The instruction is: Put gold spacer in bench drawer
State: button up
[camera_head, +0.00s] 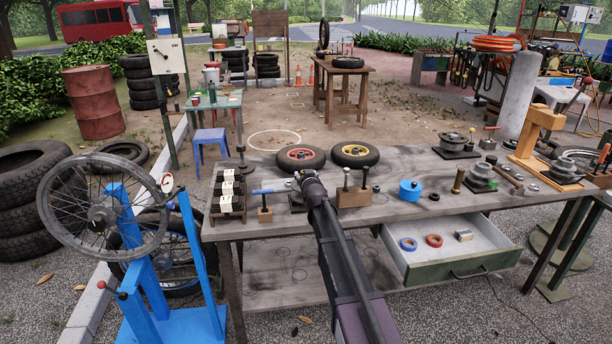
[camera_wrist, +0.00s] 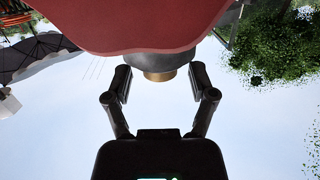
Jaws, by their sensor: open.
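My gripper (camera_head: 303,176) is over the left-middle of the workbench (camera_head: 385,212), its tip small and dark in the head view. In the wrist view its fingers (camera_wrist: 160,84) are spread apart. A short gold ring-like piece (camera_wrist: 160,75), which looks like the gold spacer, shows between the fingertips at the end of a dark grey round part. I see no finger clearly touching it. My arm hides this spot in the head view. The bench drawer (camera_head: 468,265) is pulled open at the right front; a blue ring, a red ring and a small metallic piece lie inside.
Two small wheels (camera_head: 355,155) lie at the back of the bench. A wooden block with black-topped tools (camera_head: 353,196) stands right of my gripper. A blue round container (camera_head: 410,190) and an upright brass cylinder (camera_head: 457,181) stand farther right. A large red surface (camera_wrist: 150,25) fills the wrist view's top.

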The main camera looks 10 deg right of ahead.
jog(key=s+r+p, duration=0.2)
jog(key=s, duration=1.1)
jog(key=shift+s, duration=0.25)
jog(key=shift+a, duration=0.1)
jog(key=s+f+g, duration=0.5)
jog(key=s, duration=0.5)
jog(key=s+f+g, duration=0.5)
jog(key=s, duration=0.5)
jog(key=s+f+g, duration=0.5)
jog(key=s+g, duration=0.1)
jog(key=s, duration=0.4)
jog(key=shift+s+d+f, duration=0.25)
jog(key=shift+s+f, duration=0.1)
jog(key=shift+r, duration=0.1)
notch_tip(320, 180, up, 15)
jog(key=p, duration=1.5)
